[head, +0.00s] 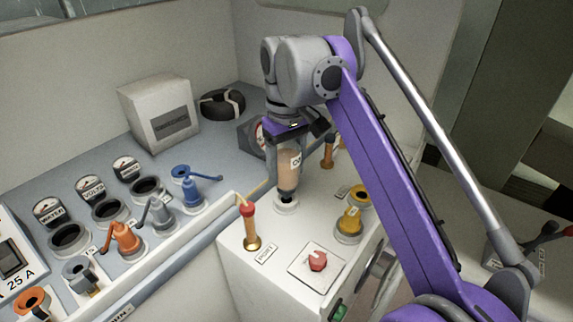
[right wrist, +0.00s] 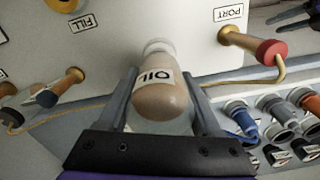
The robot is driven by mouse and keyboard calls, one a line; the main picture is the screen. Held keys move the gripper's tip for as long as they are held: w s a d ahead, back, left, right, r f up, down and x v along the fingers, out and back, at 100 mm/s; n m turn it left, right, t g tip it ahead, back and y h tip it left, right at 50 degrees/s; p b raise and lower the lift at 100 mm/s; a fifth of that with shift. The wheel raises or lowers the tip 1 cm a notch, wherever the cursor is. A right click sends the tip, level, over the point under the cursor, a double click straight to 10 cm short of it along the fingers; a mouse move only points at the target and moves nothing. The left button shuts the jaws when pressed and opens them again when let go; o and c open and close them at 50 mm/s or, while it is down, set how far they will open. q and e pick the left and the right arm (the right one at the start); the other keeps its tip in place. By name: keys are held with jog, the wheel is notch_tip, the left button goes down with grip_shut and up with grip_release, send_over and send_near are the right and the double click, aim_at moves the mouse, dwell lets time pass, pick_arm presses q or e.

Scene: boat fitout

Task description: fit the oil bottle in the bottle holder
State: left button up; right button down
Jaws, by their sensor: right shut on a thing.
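The oil bottle (head: 288,168), clear with tan contents and an OIL label, stands about upright over the white console top. It also shows in the right wrist view (right wrist: 160,95). My right gripper (head: 291,143) is shut on it from above, with a finger on each side (right wrist: 161,100). A white ring-like piece (head: 286,206) lies at the bottle's lower end, where the bottle holder seems to be. I cannot tell whether the bottle is inside it or just above. A dark forked shape (right wrist: 293,16) in the right wrist view's top right corner seems to be my left gripper, mostly cut off.
A red-topped brass handle (head: 250,225) by the PORT label, a red knob (head: 317,261) and a yellow fitting (head: 351,220) stand around the bottle. A grey box (head: 158,112), gauges and several coloured fittings fill the left counter. A black coil (head: 222,104) lies behind.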

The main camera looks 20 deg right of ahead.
aim_at(287, 145)
pick_arm(q)
jog(key=shift+s+f+b, duration=0.15)
jog(key=shift+f+b, duration=0.3)
jog(key=shift+f, duration=0.15)
pick_arm(e)
jog(key=shift+f, duration=1.2)
grip_release()
notch_tip(287, 145, up, 11)
jog(key=p, duration=0.3)
jog(key=shift+f, duration=0.1)
pick_arm(q)
jog(key=r, duration=0.1)
jog(key=w+r, duration=0.1)
jog(key=r, duration=0.1)
jog(key=w+r, duration=0.1)
jog(key=shift+r, duration=0.4)
jog(key=shift+s, duration=0.15)
